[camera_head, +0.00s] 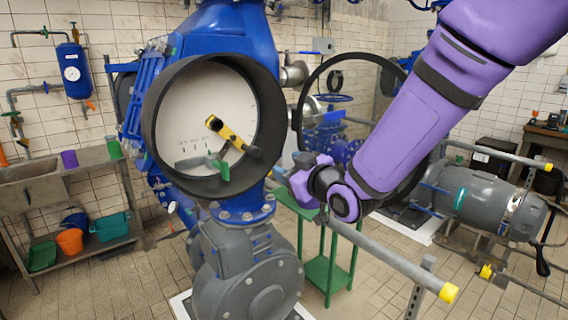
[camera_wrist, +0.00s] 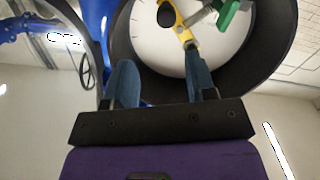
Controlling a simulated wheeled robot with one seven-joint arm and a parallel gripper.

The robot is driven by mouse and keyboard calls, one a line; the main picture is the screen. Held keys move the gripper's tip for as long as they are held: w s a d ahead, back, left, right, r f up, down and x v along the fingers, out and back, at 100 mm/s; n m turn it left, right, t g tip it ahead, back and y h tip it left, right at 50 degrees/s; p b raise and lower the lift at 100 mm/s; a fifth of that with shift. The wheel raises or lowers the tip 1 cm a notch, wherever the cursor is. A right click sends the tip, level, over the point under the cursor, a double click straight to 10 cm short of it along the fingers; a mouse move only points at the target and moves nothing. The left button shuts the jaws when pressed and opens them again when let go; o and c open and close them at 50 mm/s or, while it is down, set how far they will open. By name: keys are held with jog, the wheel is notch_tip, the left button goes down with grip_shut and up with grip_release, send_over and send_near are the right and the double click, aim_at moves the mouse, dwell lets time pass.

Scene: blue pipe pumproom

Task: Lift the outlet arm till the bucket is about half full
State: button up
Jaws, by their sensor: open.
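My gripper (camera_head: 305,162) is beside the right rim of a large black round housing; in the wrist view my gripper (camera_wrist: 158,57) has its two blue-grey fingers apart with nothing between them. Inside the housing, a yellow lever (camera_head: 228,133) with black ends and a green-ended grey lever (camera_head: 208,163) lie across a white dial; the yellow lever (camera_wrist: 182,28) also shows beyond my right finger. I cannot tell which part is the outlet arm. An orange bucket (camera_head: 69,241) stands on the shelf under the sink; its inside and fill level cannot be made out.
The black housing (camera_head: 268,110) sits on a blue valve body. A grey rail (camera_head: 385,254) with a yellow end crosses below my arm. A sink (camera_head: 35,184), a teal bin (camera_head: 110,227) and wall taps (camera_head: 16,120) are at left. A green stand (camera_head: 325,265) is behind.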

aim_at(257, 154)
jog(key=shift+y, duration=0.4)
jog(key=shift+a+x, duration=0.25)
jog(key=shift+x, duration=6.8)
jog(key=shift+s+f, duration=0.1)
jog(key=shift+s, duration=0.1)
jog(key=shift+c, duration=0.5)
